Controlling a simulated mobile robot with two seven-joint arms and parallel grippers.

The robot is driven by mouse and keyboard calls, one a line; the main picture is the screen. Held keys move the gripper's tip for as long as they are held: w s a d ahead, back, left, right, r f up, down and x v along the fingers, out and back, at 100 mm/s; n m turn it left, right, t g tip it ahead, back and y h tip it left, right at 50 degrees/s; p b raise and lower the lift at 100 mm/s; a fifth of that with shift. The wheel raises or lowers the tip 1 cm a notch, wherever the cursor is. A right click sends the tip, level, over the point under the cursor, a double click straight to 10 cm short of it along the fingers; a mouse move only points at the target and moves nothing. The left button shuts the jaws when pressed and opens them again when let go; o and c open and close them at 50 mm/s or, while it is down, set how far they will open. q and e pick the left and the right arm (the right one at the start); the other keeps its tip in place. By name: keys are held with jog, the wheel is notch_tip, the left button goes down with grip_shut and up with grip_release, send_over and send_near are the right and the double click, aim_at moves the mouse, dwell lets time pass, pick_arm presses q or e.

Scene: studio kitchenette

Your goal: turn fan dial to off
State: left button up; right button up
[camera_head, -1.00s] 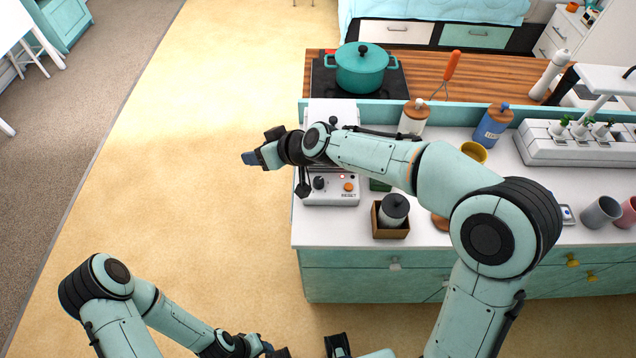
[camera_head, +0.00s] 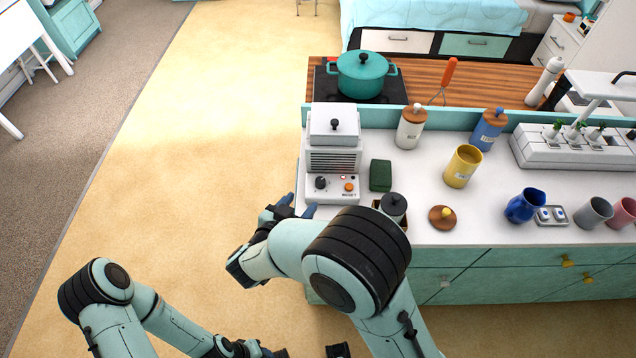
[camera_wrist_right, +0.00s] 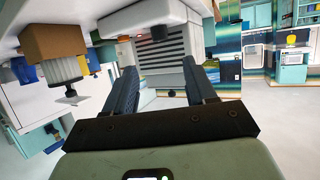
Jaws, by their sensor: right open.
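The fan unit is a white box (camera_head: 334,127) with a grille at the counter's left end. Its fan dial (camera_head: 320,183) is a black knob on the front panel, left of small red lights and an orange button (camera_head: 349,187). The right wrist view shows the unit upside down, with the dark dial (camera_wrist_right: 158,34) near its top. My right gripper (camera_head: 297,207) is below and slightly left of the dial in the head view, apart from it. Its two blue fingers (camera_wrist_right: 162,72) are spread and empty. My left gripper (camera_head: 272,352) is at the bottom edge, partly cut off.
The floor left of the counter is clear.

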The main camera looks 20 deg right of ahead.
aim_at(320, 182)
jog(key=x, duration=1.1)
jog(key=shift+w+d+f, duration=0.15)
jog(key=shift+w+f, duration=0.05)
jog(key=shift+w, duration=0.05)
jog(key=shift+c, duration=0.4)
grip_shut()
